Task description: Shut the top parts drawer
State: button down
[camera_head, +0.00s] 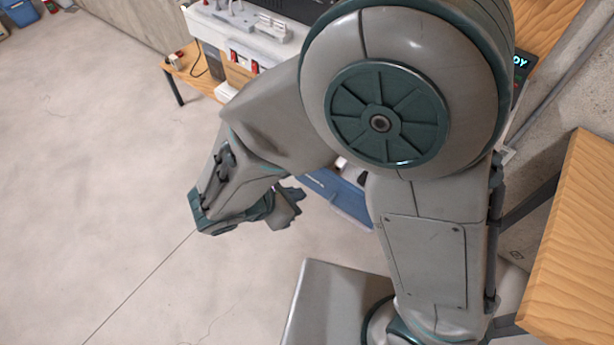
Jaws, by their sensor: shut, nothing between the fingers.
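My gripper (292,200) is low in front of the bench, just left of a blue panel (338,194). It is small and dark in this view, shut, with nothing held. The blue panel has a small pale label and is partly hidden by my arm; I cannot tell whether it is a drawer front.
A low wooden bench (187,73) with dark legs stands at the back left. A wooden tabletop (575,240) is close on the right, beside the concrete wall. Blue bins (20,11) are at the far top left. The concrete floor (90,190) on the left is clear.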

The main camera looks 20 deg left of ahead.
jog(key=s+a+f+n+t+y, duration=0.1)
jog(key=s+a+n, duration=0.2)
jog(key=p, duration=0.2)
send_near(314, 183)
jog(key=x, duration=0.5)
jog(key=shift+s+f, duration=0.35)
jog(key=shift+w+d+f+n, duration=0.1)
jog(key=shift+w+d+n, duration=0.15)
jog(key=shift+w, duration=0.35)
jog(key=shift+w, duration=0.1)
